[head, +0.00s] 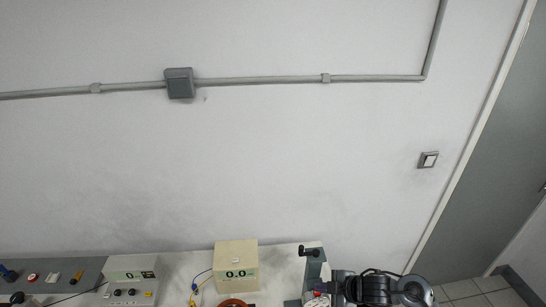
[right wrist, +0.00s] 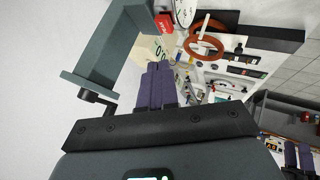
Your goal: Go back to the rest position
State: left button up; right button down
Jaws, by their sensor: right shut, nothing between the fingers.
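My right gripper (right wrist: 158,84) shows in the right wrist view with its two purple fingers together and nothing between them. A grey-green angled frame with a black crank (right wrist: 112,50) stands close to the left of the fingers. In the head view my right arm comes in at the bottom edge, right of the same frame (head: 314,268), and its fingertips are hard to make out. What looks like my left gripper (right wrist: 298,155) is small at the lower right of the right wrist view. Its opening is too small to tell.
A beige meter box reading 0.0 (head: 236,254), an orange-red ring (head: 236,303), a grey supply unit (head: 131,275) and a dark panel with knobs (head: 50,272) line the table along the wall. Yellow and blue leads (head: 196,287) lie between.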

jog(key=s+a+f+m+g+p, duration=0.1)
jog(key=s+a+f+m+p, duration=0.25)
jog(key=s, duration=0.75)
jog(key=s+a+f+p, duration=0.2)
jog(key=s+a+f, duration=0.2)
jog(key=s+a, duration=0.5)
jog(key=s+d+r+m+g+h+p, duration=0.1)
jog(key=s+d+r+m+h, duration=0.5)
jog(key=s+d+r+m, duration=0.6)
jog(key=d+r+p, duration=0.1)
jog(key=d+r, duration=0.1)
jog(key=d, duration=0.1)
jog(key=shift+s+d+r+g, duration=0.2)
jog(key=shift+s+d+g, duration=0.1)
jog(key=shift+s, duration=0.05)
